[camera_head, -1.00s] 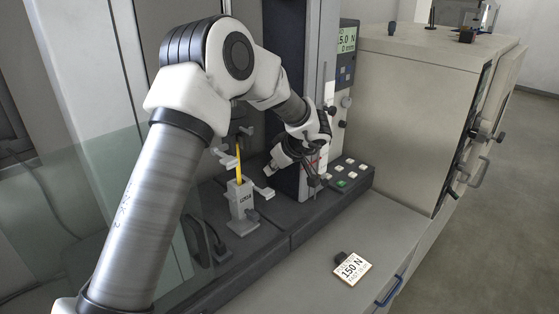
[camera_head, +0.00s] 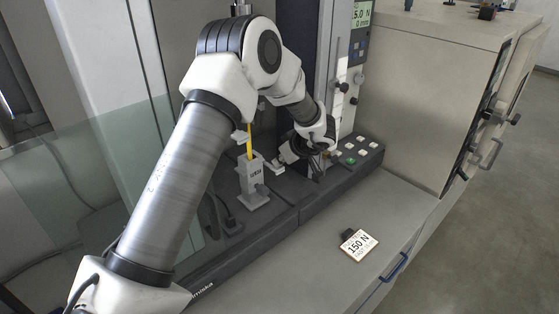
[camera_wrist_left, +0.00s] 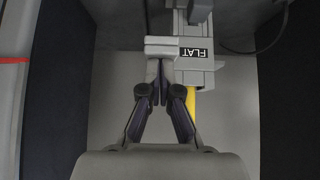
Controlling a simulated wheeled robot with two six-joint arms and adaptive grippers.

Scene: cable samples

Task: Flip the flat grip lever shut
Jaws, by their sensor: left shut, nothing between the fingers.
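The flat grip shows in the left wrist view as a grey block with a "FLAT" label (camera_wrist_left: 195,52). A pale grey bar, seemingly its lever (camera_wrist_left: 160,46), lies across the fingertips of my left gripper (camera_wrist_left: 160,68). The fingers are shut with nothing between them; whether they touch the bar I cannot tell. A yellow strip (camera_wrist_left: 191,100) runs from the block. In the head view my left gripper (camera_head: 283,157) is close to the lever tab at the right of the lower grip (camera_head: 252,183), whose label is unreadable. The strip (camera_head: 250,142) stands upright above this grip. My right gripper is out of view.
The testing machine's dark column (camera_head: 297,60) and button panel (camera_head: 360,152) stand right of the grips. A "150 N" card (camera_head: 358,243) lies on the bare bench front. A clear screen (camera_head: 90,190) stands at left. A beige cabinet (camera_head: 420,100) is at right.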

